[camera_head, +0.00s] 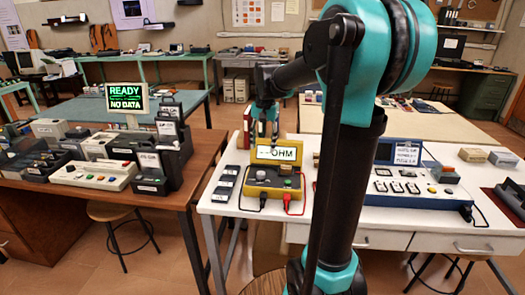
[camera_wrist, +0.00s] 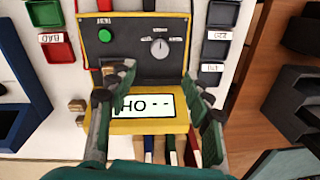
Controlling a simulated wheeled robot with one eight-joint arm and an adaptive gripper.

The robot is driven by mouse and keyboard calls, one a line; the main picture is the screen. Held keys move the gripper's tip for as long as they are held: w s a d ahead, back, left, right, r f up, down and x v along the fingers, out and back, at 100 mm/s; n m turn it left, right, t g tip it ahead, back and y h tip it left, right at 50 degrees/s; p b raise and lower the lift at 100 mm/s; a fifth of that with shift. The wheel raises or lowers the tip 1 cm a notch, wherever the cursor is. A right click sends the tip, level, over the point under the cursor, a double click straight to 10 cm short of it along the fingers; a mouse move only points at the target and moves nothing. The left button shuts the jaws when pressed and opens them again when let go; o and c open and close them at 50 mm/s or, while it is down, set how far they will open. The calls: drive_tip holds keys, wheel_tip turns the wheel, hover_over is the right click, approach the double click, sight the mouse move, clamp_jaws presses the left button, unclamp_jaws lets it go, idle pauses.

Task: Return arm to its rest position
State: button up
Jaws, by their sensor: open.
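My arm (camera_head: 343,150) rises in front of the head camera and bends back over the white table. My gripper (camera_head: 267,120) hangs above and behind the yellow ohm meter (camera_head: 262,181) in the head view. In the wrist view my gripper (camera_wrist: 160,82) is open, its two green fingers spread on either side of the meter's display (camera_wrist: 147,106). Nothing is between the fingers. The meter's black panel, green button and dial (camera_wrist: 159,48) show beyond the fingertips. I cannot tell the exact gap between fingers and meter.
A blue case (camera_head: 412,184) stands right of the meter, partly behind my arm. Black trays (camera_head: 226,184) lie left of it. A brown table (camera_head: 113,198) at left holds devices and a screen (camera_head: 126,98) reading "READY NO DATA". Stools stand below.

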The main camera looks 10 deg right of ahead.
idle(0.3)
drive_tip(key=s+d+f+n+t, duration=0.1)
drive_tip(key=s+f+n+t, duration=0.1)
drive_tip(key=s+f, duration=0.6)
drive_tip(key=s+d+f+n+t, duration=0.2)
drive_tip(key=s+f+n, duration=0.1)
drive_tip(key=s+f, duration=0.6)
drive_tip(key=s, duration=0.4)
drive_tip(key=shift+s+d+f+n+h, duration=0.15)
drive_tip(key=shift+s+f+n+h, duration=0.15)
drive_tip(key=shift+s+n, duration=0.1)
drive_tip(key=shift+w, duration=0.1)
